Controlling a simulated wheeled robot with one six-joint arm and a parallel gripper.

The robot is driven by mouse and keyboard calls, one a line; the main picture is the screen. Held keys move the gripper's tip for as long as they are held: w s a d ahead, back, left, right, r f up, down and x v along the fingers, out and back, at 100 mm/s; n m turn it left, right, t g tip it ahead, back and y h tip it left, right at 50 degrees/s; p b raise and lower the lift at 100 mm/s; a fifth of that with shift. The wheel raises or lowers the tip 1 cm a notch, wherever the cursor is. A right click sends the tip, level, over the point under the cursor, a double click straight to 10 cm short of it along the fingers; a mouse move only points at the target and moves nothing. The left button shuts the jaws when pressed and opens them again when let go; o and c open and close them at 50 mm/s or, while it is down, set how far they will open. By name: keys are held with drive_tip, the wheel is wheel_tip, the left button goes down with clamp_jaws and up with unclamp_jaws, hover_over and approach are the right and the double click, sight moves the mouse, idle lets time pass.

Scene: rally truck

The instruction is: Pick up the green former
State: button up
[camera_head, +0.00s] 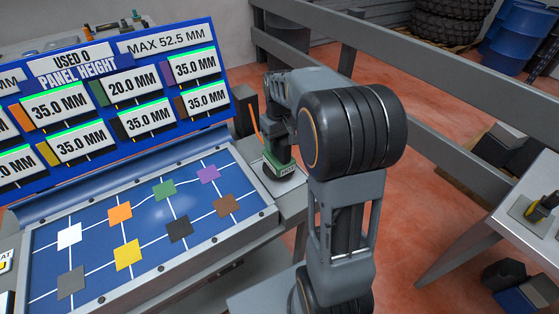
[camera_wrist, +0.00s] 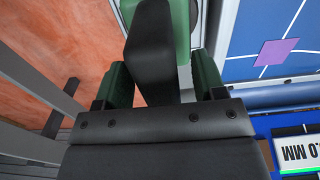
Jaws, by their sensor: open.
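The green former (camera_head: 282,170) stands upright at the right end of the panel bench in the head view, on a pale grey pad. It has a green base and a dark lettered label in front. In the wrist view its green base (camera_wrist: 183,40) and black upright handle (camera_wrist: 150,45) show. My gripper (camera_head: 279,138) is right above it, pointing down. In the wrist view my gripper (camera_wrist: 163,85) is open, with one dark green finger on each side of the handle. Contact between fingers and handle cannot be told.
The blue panel (camera_head: 95,225) with several coloured squares lies left of the former. A blue height board (camera_head: 100,65) rises behind it. A grey rail (camera_head: 450,130) runs behind my arm. A yellow former (camera_head: 527,215) stands on another table (camera_head: 500,230) at right.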

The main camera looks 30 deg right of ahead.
drive_tip(key=shift+f, duration=0.6)
drive_tip(key=shift+f, duration=0.25)
drive_tip(key=shift+c, duration=0.5)
drive_tip(key=shift+r, duration=0.1)
clamp_jaws()
